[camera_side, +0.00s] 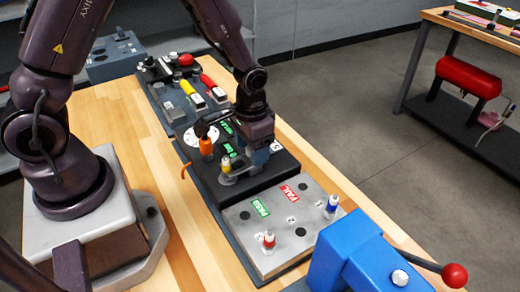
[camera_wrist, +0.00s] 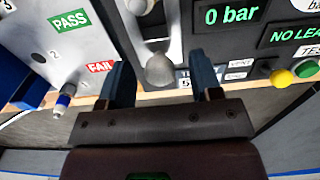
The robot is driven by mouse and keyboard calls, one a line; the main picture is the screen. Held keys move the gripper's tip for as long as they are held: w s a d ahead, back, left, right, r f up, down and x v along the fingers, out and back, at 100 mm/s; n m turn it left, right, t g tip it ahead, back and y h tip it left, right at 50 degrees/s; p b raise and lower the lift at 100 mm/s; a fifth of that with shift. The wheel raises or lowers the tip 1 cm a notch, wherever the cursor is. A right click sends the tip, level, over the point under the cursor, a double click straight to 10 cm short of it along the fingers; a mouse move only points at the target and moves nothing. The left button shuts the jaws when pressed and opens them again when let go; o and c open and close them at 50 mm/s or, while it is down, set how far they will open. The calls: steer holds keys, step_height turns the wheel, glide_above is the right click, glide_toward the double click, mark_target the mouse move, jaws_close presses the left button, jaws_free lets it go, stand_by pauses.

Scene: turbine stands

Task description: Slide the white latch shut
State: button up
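In the wrist view, a pale grey-white latch with a rounded knob (camera_wrist: 160,70) lies between my fingers, on a light metal bracket. My gripper (camera_wrist: 164,82) is open, with one dark finger on each side of the knob and a visible gap to each. I cannot tell how far the latch has slid. In the side view, my gripper (camera_side: 258,140) is low over the black test box (camera_side: 265,180), beside an upright yellow-topped part (camera_side: 227,163). The latch is too small and too covered there to make out clearly.
The box carries a white dial (camera_side: 203,138), an orange part (camera_side: 206,147) and a "0 bar" display (camera_wrist: 230,15). A grey PASS/FAIL plate (camera_side: 285,228) holds a red-banded and a blue-banded part. A blue block with a red-knobbed lever (camera_side: 455,275) stands at the front right.

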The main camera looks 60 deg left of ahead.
mark_target(249, 149)
steer(key=shift+o, duration=0.6)
steer(key=shift+r, duration=3.5)
steer(key=shift+s, duration=0.35)
steer(key=s+r+t, duration=0.2)
steer(key=s+r, duration=0.4)
steer(key=r, duration=0.3)
steer(key=s+r+t, duration=0.3)
steer(key=s+r, duration=0.4)
steer(key=r, duration=0.2)
steer(key=shift+s+a+r+t, duration=0.25)
steer(key=shift+r+t, duration=0.05)
steer(key=shift+r, duration=0.05)
